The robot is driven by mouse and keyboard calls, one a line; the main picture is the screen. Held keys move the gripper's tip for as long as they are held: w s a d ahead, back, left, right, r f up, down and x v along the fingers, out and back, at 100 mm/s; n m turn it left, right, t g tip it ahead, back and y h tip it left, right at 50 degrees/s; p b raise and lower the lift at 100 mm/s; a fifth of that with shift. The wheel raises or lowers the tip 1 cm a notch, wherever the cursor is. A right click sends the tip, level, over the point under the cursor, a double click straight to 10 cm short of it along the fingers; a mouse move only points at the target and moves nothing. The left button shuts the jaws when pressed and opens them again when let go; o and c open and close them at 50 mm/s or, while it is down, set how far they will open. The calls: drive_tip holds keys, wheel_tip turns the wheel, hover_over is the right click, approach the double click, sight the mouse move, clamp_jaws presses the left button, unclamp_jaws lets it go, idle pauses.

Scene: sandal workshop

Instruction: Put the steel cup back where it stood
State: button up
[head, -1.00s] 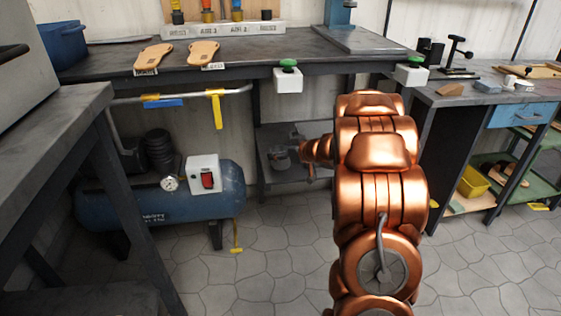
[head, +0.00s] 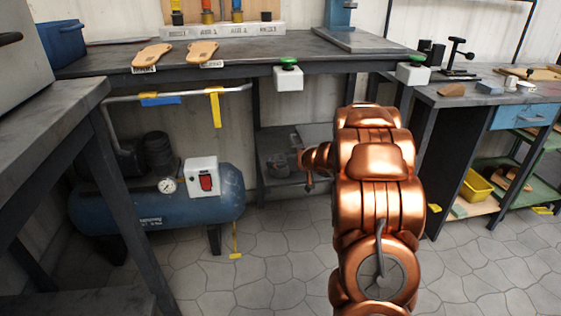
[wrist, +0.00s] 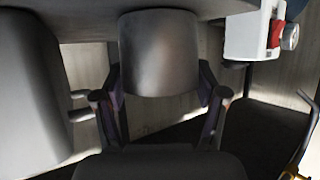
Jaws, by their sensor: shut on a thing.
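The steel cup (wrist: 158,55) is a plain grey cylinder at the top middle of the wrist view. My gripper (wrist: 160,92) has one finger on each side of it and is shut on it. In the head view my gripper (head: 309,168) is small and dark, at the end of my copper arm, by the low grey shelf (head: 268,185) under the workbench. The cup cannot be told apart there. I cannot tell whether the cup touches a surface.
A large grey rounded body (wrist: 30,90) stands close on the left in the wrist view. A white switch box (wrist: 248,30) is at upper right. The blue compressor (head: 150,210) stands left of the shelf. The workbench top (head: 250,48) is overhead, with sandal soles (head: 152,55) on it.

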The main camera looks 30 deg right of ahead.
drive_tip(key=o, duration=1)
drive_tip(key=shift+f, duration=0.1)
drive_tip(key=shift+s+r, duration=0.1)
drive_tip(key=shift+r, duration=0.15)
drive_tip(key=s+d+r+m+g+h+p, duration=0.1)
drive_tip(key=s+d+r+g+h+p, duration=0.15)
drive_tip(key=s+r+h+p, duration=0.45)
drive_tip(key=s+a+r+m+g+b, duration=0.2)
drive_tip(key=s+a+g, duration=0.1)
drive_tip(key=s, duration=0.7)
drive_tip(key=s+a+g+y, duration=0.1)
drive_tip(key=s+a+g, duration=0.2)
drive_tip(key=s+a, duration=0.6)
drive_tip(key=s+a+f+g+y, duration=0.1)
drive_tip(key=s+a+g, duration=0.3)
drive_tip(key=s+a, duration=0.5)
drive_tip(key=s+a+f+n+g+y, duration=0.1)
drive_tip(key=s+a+g+y, duration=0.2)
drive_tip(key=s+a, duration=0.7)
drive_tip(key=shift+s+g, duration=0.35)
drive_tip(key=shift+s, duration=1.6)
